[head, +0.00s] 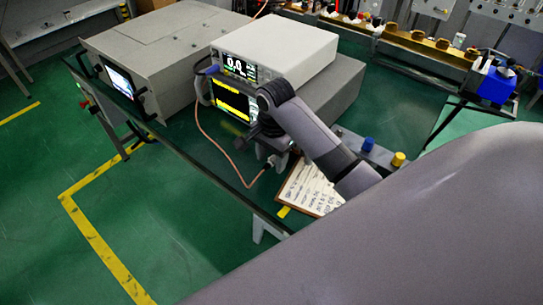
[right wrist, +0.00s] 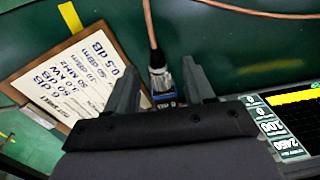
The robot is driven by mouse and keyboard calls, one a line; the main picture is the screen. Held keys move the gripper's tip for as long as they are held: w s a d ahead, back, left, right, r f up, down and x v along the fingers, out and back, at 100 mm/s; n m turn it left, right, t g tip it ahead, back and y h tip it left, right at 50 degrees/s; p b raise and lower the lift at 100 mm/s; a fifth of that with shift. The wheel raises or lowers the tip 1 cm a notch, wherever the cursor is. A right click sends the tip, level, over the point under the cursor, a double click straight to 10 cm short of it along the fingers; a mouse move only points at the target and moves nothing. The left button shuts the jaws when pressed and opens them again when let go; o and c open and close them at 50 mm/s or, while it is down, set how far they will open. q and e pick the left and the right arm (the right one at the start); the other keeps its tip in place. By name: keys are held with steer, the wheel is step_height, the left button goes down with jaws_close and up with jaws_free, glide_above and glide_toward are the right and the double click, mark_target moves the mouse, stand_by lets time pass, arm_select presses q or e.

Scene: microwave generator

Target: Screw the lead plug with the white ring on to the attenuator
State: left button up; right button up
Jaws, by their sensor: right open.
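The lead is a copper-coloured cable (head: 226,158) that loops from the instrument front down to my right gripper (head: 277,158). In the right wrist view its plug end (right wrist: 158,72) shows a pale metallic part, with the cable (right wrist: 149,25) rising from it. The plug sits between the two fingers of my right gripper (right wrist: 160,88), which are apart with gaps beside it. A small blue-labelled part (right wrist: 165,101), perhaps the attenuator, shows just below the plug, partly hidden by the gripper body. I cannot tell whether plug and part are joined. My left gripper is not in view.
A printed board (head: 308,187) lies beside the gripper. The lit instrument (head: 232,97) and a white-topped unit (head: 275,50) stand behind. A blue cap (head: 367,144) and a yellow cap (head: 398,158) sit on a grey block to the right. The table's front edge is close.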

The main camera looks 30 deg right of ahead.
jaws_close()
steer(key=shift+f, duration=0.1)
steer(key=t, duration=0.1)
steer(key=t+y, duration=0.1)
steer(key=t, duration=0.1)
steer(key=shift+s+d, duration=0.1)
steer(key=shift+s, duration=0.25)
steer(key=shift+s+d+f+t+y, duration=0.1)
steer(key=shift+t+y, duration=0.2)
steer(key=shift+t, duration=0.6)
steer(key=shift+s+f+t+y, duration=0.1)
steer(key=shift+t+y, duration=0.2)
steer(key=shift+t, duration=0.6)
jaws_free()
steer(key=shift+r, duration=0.1)
